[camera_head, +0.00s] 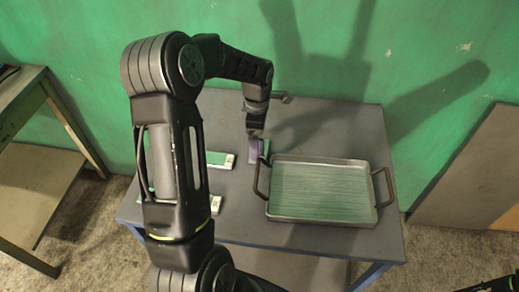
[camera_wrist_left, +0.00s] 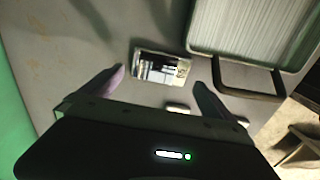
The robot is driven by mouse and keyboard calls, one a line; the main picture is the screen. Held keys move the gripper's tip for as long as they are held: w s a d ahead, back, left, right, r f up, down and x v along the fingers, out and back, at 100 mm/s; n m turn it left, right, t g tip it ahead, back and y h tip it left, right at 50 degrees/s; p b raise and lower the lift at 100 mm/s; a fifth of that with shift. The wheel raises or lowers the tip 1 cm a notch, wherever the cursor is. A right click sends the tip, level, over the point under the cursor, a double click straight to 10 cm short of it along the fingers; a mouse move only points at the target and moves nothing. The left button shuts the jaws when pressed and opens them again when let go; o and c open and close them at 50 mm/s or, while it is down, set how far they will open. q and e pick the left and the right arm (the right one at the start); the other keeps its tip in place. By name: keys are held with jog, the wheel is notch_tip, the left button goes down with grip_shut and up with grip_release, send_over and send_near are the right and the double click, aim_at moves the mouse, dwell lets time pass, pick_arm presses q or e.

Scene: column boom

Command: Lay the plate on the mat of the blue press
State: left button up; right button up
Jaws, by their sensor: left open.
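My left gripper (camera_head: 256,150) points down over the table, left of the tray. It is open, its two fingers apart in the left wrist view (camera_wrist_left: 160,88). A small flat rectangular piece with a pale edge and a shiny, patterned face (camera_wrist_left: 160,68) lies ahead between the fingers, apart from them. In the head view the gripper mostly covers that spot. Two similar flat pieces with pale ends, an upper one (camera_head: 226,162) and a lower one (camera_head: 215,204), lie partly behind my left arm. I cannot tell which is the plate; no blue press or mat is distinguishable.
A metal tray (camera_head: 320,217) with two raised dark handles stands on the right of the grey table (camera_head: 325,115). Its left handle is close to my left gripper. A green wall is behind. Another table (camera_head: 22,90) stands at far left. The table's back right is clear.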

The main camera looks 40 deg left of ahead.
pick_arm(q)
notch_tip(320, 180, down, 4)
jog(key=shift+r+p, duration=0.2)
jog(key=shift+p, duration=0.15)
jog(key=shift+c, duration=0.3)
jog(key=shift+r, duration=0.1)
jog(key=c, duration=1.7)
jog(key=shift+r, duration=0.1)
jog(key=shift+c, duration=0.2)
notch_tip(320, 180, up, 10)
jog(key=b, duration=0.2)
dwell(0.3)
